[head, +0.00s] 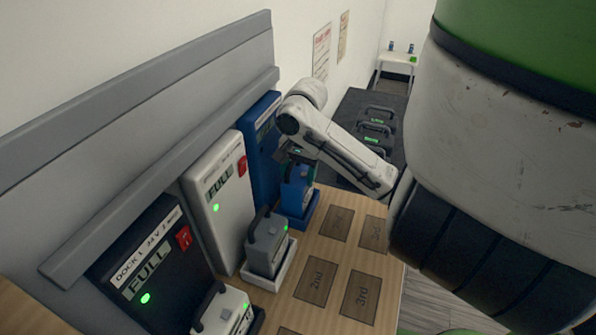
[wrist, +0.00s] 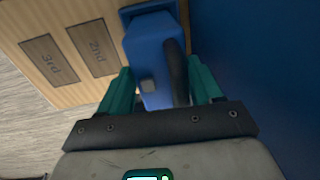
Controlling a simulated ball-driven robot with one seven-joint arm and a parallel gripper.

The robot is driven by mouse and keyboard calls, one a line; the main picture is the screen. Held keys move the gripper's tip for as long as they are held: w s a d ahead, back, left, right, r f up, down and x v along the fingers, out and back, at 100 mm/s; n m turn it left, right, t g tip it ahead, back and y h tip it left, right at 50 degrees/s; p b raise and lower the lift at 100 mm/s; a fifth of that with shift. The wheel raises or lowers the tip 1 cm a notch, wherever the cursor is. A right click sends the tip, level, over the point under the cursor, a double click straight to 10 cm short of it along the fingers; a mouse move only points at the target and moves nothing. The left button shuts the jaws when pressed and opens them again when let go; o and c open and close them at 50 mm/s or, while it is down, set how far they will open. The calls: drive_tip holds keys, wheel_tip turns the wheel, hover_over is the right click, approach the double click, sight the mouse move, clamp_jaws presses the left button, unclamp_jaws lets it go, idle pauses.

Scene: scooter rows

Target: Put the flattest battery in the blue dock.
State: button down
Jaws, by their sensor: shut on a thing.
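The blue dock (head: 264,140) stands against the wall, farthest in the row. Its display is too small to read. A blue battery (head: 296,192) stands upright at the dock's blue base tray (head: 301,217); I cannot tell whether it is fully seated. My gripper (head: 297,160) is at the top of this battery, partly hidden by my arm. In the wrist view, my gripper's teal fingers (wrist: 160,68) are on either side of the blue battery (wrist: 150,60) and its dark handle, shut on it.
A white dock (head: 212,185) reading FULL holds a grey battery (head: 267,243). A black dock (head: 150,250) reading FULL holds a white battery (head: 225,312). Marked squares on the wooden top (head: 336,262) are empty. Black batteries (head: 376,128) with green displays stand on a dark surface behind.

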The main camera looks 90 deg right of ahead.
drive_tip(key=shift+c, duration=2.3)
unclamp_jaws()
drive_tip(key=o, duration=0.3)
drive_tip(key=shift+o, duration=0.2)
wheel_tip(320, 180, up, 20)
drive_tip(key=s+p, duration=0.1)
drive_tip(key=p, duration=1.1)
drive_tip(key=shift+s+a+f, duration=0.15)
drive_tip(key=shift+s+a, duration=0.15)
drive_tip(key=shift+s, duration=0.05)
drive_tip(key=s+a+r, duration=0.2)
drive_tip(key=s+r, duration=0.5)
drive_tip(key=r, duration=0.6)
drive_tip(key=shift+s+a, duration=0.2)
drive_tip(key=shift+s, duration=0.1)
